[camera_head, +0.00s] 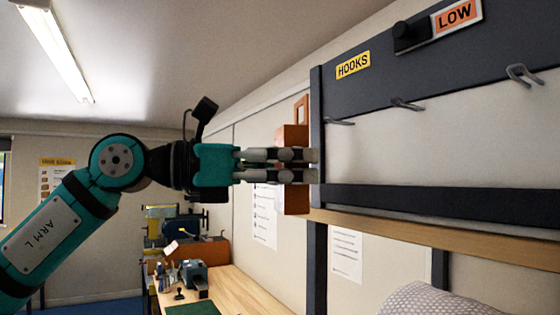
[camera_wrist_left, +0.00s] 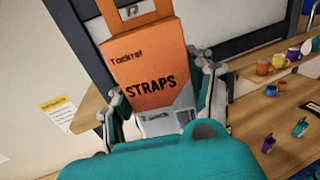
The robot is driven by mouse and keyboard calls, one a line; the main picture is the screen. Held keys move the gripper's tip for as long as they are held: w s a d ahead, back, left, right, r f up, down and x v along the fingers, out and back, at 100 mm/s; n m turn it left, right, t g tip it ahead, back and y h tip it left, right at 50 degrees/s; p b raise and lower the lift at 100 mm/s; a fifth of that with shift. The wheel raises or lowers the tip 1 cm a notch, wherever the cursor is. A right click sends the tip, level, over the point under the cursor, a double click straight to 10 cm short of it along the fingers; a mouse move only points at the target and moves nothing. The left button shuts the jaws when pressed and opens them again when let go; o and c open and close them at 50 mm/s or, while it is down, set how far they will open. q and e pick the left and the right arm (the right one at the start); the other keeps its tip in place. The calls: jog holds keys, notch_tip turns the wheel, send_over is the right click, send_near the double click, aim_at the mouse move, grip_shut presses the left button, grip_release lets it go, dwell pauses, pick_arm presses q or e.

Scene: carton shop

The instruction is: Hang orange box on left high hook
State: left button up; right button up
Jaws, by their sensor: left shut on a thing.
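An orange box (camera_wrist_left: 152,72) marked "STRAPS", with a loop-shaped tab at its top, fills the middle of the left wrist view. My left gripper (camera_head: 300,165) is shut on the orange box (camera_head: 293,199), its fingers on either side of the box in the wrist view. In the head view the box is upright beside the dark left post of the hook rack, and the fingers hide part of it. The left hook (camera_head: 340,122) sticks out from the rack panel just right of the box. The box hangs on no hook. My right gripper is not in view.
The rack has a middle hook (camera_head: 406,104) and a right hook (camera_head: 524,75), under a "HOOKS" label (camera_head: 353,65) and a "LOW" sign (camera_head: 458,16). A dark rail (camera_head: 430,201) runs below. A wooden bench (camera_head: 235,290) holds tools at lower left.

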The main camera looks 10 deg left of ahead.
aim_at(355, 175)
pick_arm(q)
jog(key=shift+p+x, duration=0.3)
jog(key=shift+x, duration=0.85)
jog(key=shift+w, duration=0.35)
jog(key=w+d+p, duration=0.2)
jog(key=d, duration=0.1)
jog(key=shift+f, duration=0.1)
jog(key=shift+w+d+f, duration=0.35)
jog(key=shift+d+f, duration=0.05)
jog(key=shift+d, duration=0.05)
jog(key=shift+f+b, duration=0.1)
jog(key=shift+b, duration=0.25)
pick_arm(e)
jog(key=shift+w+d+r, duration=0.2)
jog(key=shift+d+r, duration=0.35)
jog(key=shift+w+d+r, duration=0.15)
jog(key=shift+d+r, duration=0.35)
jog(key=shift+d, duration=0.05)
